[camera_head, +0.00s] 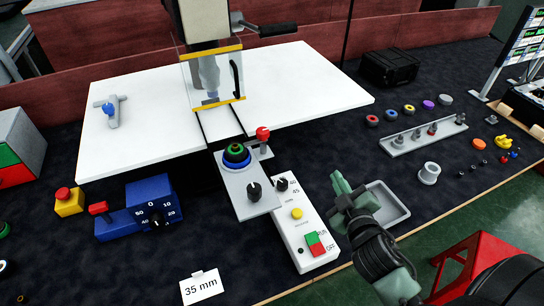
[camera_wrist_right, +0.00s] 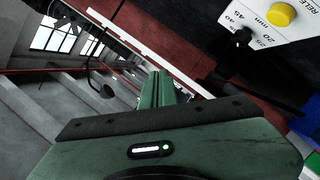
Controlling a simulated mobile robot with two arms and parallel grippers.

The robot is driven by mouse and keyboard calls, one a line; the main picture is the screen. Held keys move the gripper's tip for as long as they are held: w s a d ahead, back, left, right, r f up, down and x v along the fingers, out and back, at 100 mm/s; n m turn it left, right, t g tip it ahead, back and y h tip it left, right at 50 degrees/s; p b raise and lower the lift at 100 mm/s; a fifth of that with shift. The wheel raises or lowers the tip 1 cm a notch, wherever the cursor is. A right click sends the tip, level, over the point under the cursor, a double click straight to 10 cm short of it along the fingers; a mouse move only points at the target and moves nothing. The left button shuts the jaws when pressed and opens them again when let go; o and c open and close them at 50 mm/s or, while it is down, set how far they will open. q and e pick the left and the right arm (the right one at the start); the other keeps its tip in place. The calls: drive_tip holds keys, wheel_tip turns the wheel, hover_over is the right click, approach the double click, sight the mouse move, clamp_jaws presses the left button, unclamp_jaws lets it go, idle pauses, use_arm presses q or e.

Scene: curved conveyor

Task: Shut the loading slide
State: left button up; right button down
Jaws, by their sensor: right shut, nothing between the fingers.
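The loading slide (camera_head: 265,203) is a grey plate that sticks out in front of the white machine table (camera_head: 130,150). Two dark rails run back from it under the clear guard. A stack of rings (camera_head: 236,154), black, green and blue, sits on its back part, and a black knob (camera_head: 254,190) stands on its front part. My right gripper (camera_head: 340,182) is green, shut and empty, to the right of the slide and apart from it, beyond the control box. Its closed fingers (camera_wrist_right: 160,88) also show in the right wrist view. My left gripper is not in view.
The control box (camera_head: 300,243), with a dial, yellow button and green-red switch, stands right of the slide. A red-knobbed lever (camera_head: 263,134) rises beside the slide. A grey tray (camera_head: 397,211) lies behind my right gripper. The yellow-edged clear guard (camera_head: 226,73) surrounds the press tool.

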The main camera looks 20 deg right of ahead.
wheel_tip(320, 180, up, 4)
drive_tip(key=w+a+n+t+y, duration=0.2)
drive_tip(key=n+t+y, duration=0.15)
drive_tip(key=n, duration=0.25)
drive_tip(key=n+g+y, duration=0.4)
drive_tip(key=n+y, duration=0.7)
drive_tip(key=n, duration=0.2)
approach(253, 168)
drive_tip(key=w+r+p, duration=0.1)
drive_tip(key=w+p, duration=0.3)
drive_tip(key=w, duration=0.4)
drive_tip(key=shift+w+r, duration=0.2)
drive_tip(key=shift+r, duration=0.15)
drive_tip(key=shift+a, duration=0.1)
